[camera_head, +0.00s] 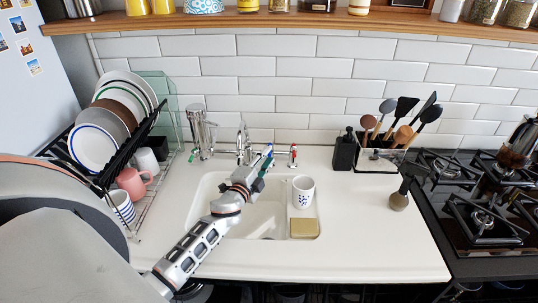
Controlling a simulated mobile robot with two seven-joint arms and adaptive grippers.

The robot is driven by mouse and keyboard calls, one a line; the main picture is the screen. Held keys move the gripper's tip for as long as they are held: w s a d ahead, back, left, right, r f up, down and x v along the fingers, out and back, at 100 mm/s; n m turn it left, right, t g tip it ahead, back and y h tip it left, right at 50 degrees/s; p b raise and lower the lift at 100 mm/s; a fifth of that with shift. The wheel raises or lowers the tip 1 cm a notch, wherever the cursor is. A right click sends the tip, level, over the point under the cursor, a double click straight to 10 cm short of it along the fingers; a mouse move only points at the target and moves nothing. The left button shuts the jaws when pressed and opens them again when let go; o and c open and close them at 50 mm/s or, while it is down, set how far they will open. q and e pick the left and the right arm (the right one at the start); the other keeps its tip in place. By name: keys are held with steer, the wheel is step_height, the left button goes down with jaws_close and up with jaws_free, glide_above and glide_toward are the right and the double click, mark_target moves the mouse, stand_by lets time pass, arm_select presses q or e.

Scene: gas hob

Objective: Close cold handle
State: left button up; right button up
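A metal tap (243,143) stands behind the sink. A blue-tipped handle (267,151), which looks like the cold one, is on its right side, largely behind my gripper. A red-tipped handle (293,151) stands further right. My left gripper (262,168) reaches up over the sink to the blue-tipped handle and is very near or touching it; contact cannot be made out. Its fingers are small and overlap the handle, so whether they are open or shut is unclear. The handle's turn angle is also unclear. I do not see my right gripper.
The white sink (197,203) holds a patterned mug (303,191) and a yellowish sponge (303,227) at its right. A dish rack (147,200) stands left, a dark bottle (344,151) and utensil holder (377,158) right. The gas hob (480,222) is far right. Front-right counter is clear.

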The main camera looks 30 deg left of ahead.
arm_select(q)
steer(key=s+d, duration=0.1)
steer(key=s, duration=0.8)
steer(key=shift+s+d, duration=0.2)
steer(key=shift+s, duration=0.1)
steer(key=shift+f, duration=0.1)
